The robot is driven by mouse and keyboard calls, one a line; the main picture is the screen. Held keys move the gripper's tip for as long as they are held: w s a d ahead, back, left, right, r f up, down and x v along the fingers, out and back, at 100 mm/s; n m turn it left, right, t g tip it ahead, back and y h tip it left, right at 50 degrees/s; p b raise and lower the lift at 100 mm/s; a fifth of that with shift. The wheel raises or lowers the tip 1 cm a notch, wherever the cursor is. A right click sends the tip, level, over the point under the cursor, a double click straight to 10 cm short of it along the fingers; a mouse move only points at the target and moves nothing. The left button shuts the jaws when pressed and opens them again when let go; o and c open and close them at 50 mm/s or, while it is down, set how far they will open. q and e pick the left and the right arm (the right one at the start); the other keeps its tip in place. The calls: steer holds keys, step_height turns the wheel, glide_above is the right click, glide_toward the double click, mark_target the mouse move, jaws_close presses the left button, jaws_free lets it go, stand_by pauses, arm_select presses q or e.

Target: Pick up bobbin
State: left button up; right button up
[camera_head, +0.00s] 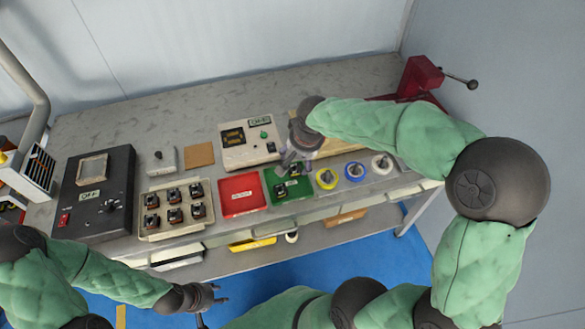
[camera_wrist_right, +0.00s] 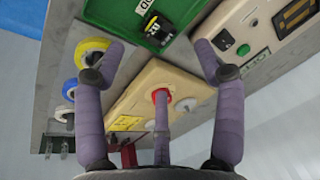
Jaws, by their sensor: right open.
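Several small dark bobbin-like parts (camera_head: 172,205) stand in rows in a beige tray (camera_head: 146,236). A dark part with a yellow patch (camera_wrist_right: 156,32) lies in the green tray (camera_wrist_right: 124,12); the tray also shows in the head view (camera_head: 302,193). My right gripper (camera_head: 288,162) points down over the far edge of the green tray and partly hides it. In the wrist view its fingers (camera_wrist_right: 159,47) are spread, with nothing between them. My left gripper (camera_head: 210,296) is low in front of the bench, away from the parts; its opening is unclear.
A red tray (camera_head: 241,205) stands left of the green one. Yellow (camera_head: 326,179), blue (camera_head: 355,171) and white (camera_head: 381,163) spools stand to the right. A beige machine with a red spindle (camera_wrist_right: 160,96) is close below my right fingers. A black box (camera_head: 88,222) stands left.

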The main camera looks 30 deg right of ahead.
mark_target(295, 168)
steer(key=b+x, duration=0.1)
steer(key=x, duration=0.2)
steer(key=shift+w+f, duration=0.15)
steer(key=shift+f, duration=0.2)
steer(key=shift+b+x, duration=1.3)
steer(key=shift+x, duration=1.3)
steer(key=shift+d+r, duration=0.1)
steer(key=shift+d, duration=0.05)
steer(key=c, duration=1.1)
